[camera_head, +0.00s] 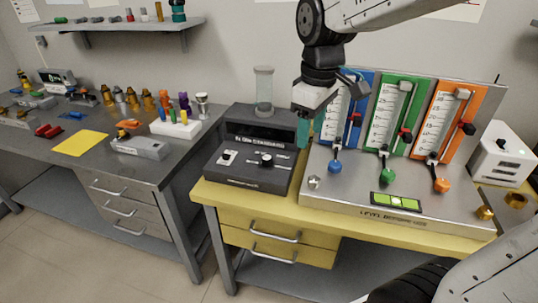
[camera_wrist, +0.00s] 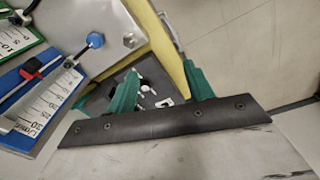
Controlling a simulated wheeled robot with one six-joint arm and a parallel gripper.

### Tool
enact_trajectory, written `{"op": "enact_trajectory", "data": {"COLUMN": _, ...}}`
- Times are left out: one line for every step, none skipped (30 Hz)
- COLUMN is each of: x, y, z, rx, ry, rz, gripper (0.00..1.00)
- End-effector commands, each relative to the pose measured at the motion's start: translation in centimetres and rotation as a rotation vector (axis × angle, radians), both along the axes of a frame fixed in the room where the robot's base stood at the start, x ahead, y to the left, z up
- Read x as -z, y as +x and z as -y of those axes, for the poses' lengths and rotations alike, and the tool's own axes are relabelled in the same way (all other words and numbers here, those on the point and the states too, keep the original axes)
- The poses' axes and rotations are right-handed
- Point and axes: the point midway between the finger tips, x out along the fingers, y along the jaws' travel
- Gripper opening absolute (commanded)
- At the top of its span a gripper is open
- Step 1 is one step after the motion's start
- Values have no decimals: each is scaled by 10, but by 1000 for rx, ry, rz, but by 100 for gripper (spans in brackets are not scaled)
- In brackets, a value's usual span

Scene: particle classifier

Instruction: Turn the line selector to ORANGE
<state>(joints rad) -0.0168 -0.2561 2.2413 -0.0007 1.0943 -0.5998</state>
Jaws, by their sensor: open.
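The orange panel (camera_head: 455,120) stands at the right of a row with a green panel (camera_head: 397,115) and a blue panel (camera_head: 354,122), all on a sloped metal console (camera_head: 340,205). A dark box (camera_head: 247,177) stands left of the console, with a black-and-white knob (camera_head: 266,160) and a smaller switch (camera_head: 227,157) on its front. No readable label shows which control is the line selector. My gripper (camera_head: 304,128) is open and empty, hanging above the gap between box and console. In the wrist view its teal fingers (camera_wrist: 160,78) stand apart, with the dark box beyond them.
Blue (camera_head: 336,167), green (camera_head: 387,176) and orange (camera_head: 441,185) ball-ended levers stick out from the console. A silver knob (camera_head: 314,182) sits at its left end. A clear cylinder (camera_head: 263,90) rises behind the dark box. A grey bench (camera_head: 165,170) with small parts stands at left.

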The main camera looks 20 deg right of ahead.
Motion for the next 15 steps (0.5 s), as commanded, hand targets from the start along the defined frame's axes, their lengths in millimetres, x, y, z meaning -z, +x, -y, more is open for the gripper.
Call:
{"op": "enact_trajectory", "data": {"x": 10, "y": 26, "z": -2, "rx": -76, "ry": -4, "rz": -16, "gripper": 52}}
{"op": "enact_trajectory", "data": {"x": 15, "y": 40, "z": -3, "rx": -126, "ry": -6, "rz": -21, "gripper": 52}}
{"op": "enact_trajectory", "data": {"x": 23, "y": 59, "z": -4, "rx": -191, "ry": -9, "rz": -25, "gripper": 52}}
{"op": "enact_trajectory", "data": {"x": 29, "y": 73, "z": -5, "rx": -240, "ry": -11, "rz": -30, "gripper": 52}}
{"op": "enact_trajectory", "data": {"x": 36, "y": 87, "z": -6, "rx": -290, "ry": -12, "rz": -33, "gripper": 52}}
{"op": "enact_trajectory", "data": {"x": 46, "y": 105, "z": -8, "rx": -354, "ry": -14, "rz": -39, "gripper": 52}}
{"op": "enact_trajectory", "data": {"x": 54, "y": 118, "z": -9, "rx": -400, "ry": -16, "rz": -42, "gripper": 52}}
{"op": "enact_trajectory", "data": {"x": 63, "y": 130, "z": -10, "rx": -446, "ry": -16, "rz": -46, "gripper": 52}}
{"op": "enact_trajectory", "data": {"x": 74, "y": 145, "z": -12, "rx": -503, "ry": -18, "rz": -50, "gripper": 52}}
{"op": "enact_trajectory", "data": {"x": 83, "y": 155, "z": -13, "rx": -544, "ry": -18, "rz": -53, "gripper": 52}}
{"op": "enact_trajectory", "data": {"x": 91, "y": 165, "z": -14, "rx": -582, "ry": -18, "rz": -54, "gripper": 52}}
{"op": "enact_trajectory", "data": {"x": 101, "y": 176, "z": -15, "rx": -627, "ry": -19, "rz": -58, "gripper": 52}}
{"op": "enact_trajectory", "data": {"x": 108, "y": 183, "z": -16, "rx": -657, "ry": -19, "rz": -61, "gripper": 52}}
{"op": "enact_trajectory", "data": {"x": 114, "y": 189, "z": -17, "rx": -685, "ry": -20, "rz": -61, "gripper": 52}}
{"op": "enact_trajectory", "data": {"x": 122, "y": 197, "z": -18, "rx": -717, "ry": -20, "rz": -63, "gripper": 52}}
